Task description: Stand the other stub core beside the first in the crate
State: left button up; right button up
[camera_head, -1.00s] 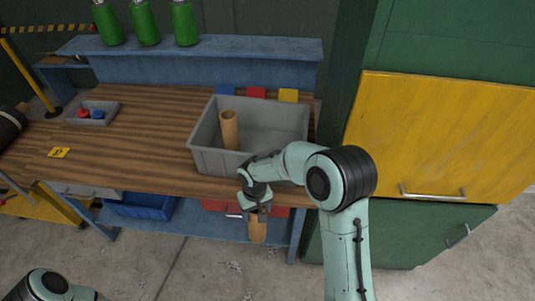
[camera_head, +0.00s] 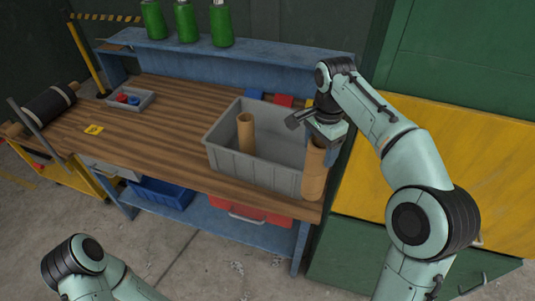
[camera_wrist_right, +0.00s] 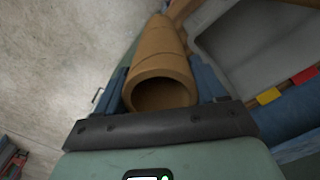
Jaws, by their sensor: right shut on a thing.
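My right gripper (camera_head: 318,137) is shut on a tan hollow stub core (camera_head: 313,174), near its upper end. The held core hangs roughly upright at the right front corner of the grey crate (camera_head: 240,166). In the right wrist view the core (camera_wrist_right: 160,52) lies between the fingers, its open end toward the camera, and the crate (camera_wrist_right: 245,40) is off to the right. The core looks outside the crate wall. The first stub core (camera_head: 246,134) stands upright inside the crate, toward its left side. My left arm shows at lower left, its gripper out of view.
The crate sits on the wooden bench (camera_head: 170,125) near its front right edge. A small grey tray (camera_head: 145,100) holds a red and a blue piece. Green bottles (camera_head: 186,22) stand on the back shelf. A yellow cabinet door (camera_head: 450,150) is close on the right.

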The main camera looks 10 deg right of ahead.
aim_at(286, 163)
jog(key=i, duration=0.9)
